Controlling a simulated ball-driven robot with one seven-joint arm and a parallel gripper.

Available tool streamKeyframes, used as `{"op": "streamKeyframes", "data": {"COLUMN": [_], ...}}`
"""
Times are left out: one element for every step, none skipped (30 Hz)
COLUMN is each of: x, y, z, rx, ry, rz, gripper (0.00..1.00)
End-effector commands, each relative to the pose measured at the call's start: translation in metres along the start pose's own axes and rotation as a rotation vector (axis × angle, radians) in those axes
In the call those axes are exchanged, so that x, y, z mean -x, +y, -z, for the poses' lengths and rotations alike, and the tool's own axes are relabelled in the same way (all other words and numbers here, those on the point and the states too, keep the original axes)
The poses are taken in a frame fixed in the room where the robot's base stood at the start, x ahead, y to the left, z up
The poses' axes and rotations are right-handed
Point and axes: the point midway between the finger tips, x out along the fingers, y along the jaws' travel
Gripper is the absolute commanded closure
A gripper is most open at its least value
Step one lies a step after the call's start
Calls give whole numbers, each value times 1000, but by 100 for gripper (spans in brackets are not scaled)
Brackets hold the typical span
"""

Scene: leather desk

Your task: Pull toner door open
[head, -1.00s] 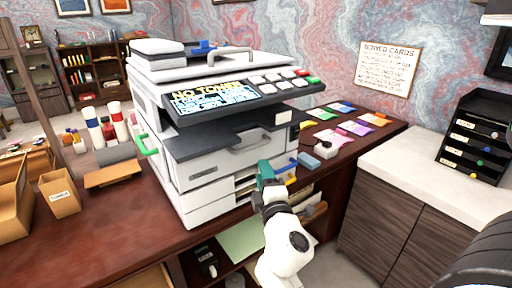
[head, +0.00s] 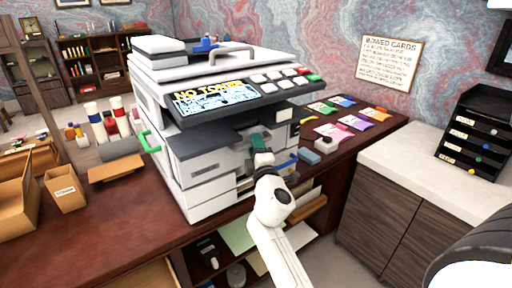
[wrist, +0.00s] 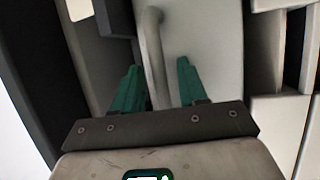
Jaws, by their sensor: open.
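The white printer (head: 180,185) stands on the desk, and its screen (head: 215,98) reads "NO TONER". The pale toner door panel (head: 232,160) is on its front, below the dark ledge, and looks closed. My gripper (head: 257,144) is in front of this panel and hides the handle in the head view. In the wrist view, my gripper's green fingers (wrist: 158,66) are open, one on each side of the grey bar handle (wrist: 153,40). The pale panel (wrist: 215,45) lies behind them. I cannot tell whether either finger touches the bar.
A green lever (head: 149,142) sticks out from the printer's left side. Toner bottles (head: 95,125) and a cardboard box (head: 62,188) stand to the left. Coloured cards (head: 355,122) and a small grey block (head: 309,156) lie to the right. A white-topped cabinet (head: 440,160) is farther right.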

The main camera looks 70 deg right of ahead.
Motion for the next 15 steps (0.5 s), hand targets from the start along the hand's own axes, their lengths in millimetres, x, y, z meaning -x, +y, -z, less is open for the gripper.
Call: {"op": "streamKeyframes", "data": {"x": [0, 0, 0, 0, 0, 0, 0, 0, 0, 0, 0, 0, 0, 0, 0], "y": [0, 0, 0, 0, 0, 0, 0, 0, 0, 0, 0, 0, 0, 0, 0], "z": [0, 0, 0, 0, 0, 0, 0, 0, 0, 0, 0, 0, 0, 0, 0], "rx": [0, 0, 0, 0, 0, 0, 0, 0, 0, 0, 0, 0, 0, 0, 0], "ry": [0, 0, 0, 0, 0, 0, 0, 0, 0, 0, 0, 0, 0, 0, 0], "rz": [0, 0, 0, 0, 0, 0, 0, 0, 0, 0, 0, 0, 0, 0, 0], "gripper": [58, 59, 63, 65, 68, 72, 75, 78, 82, 85, 87, 91, 94, 97, 100]}}
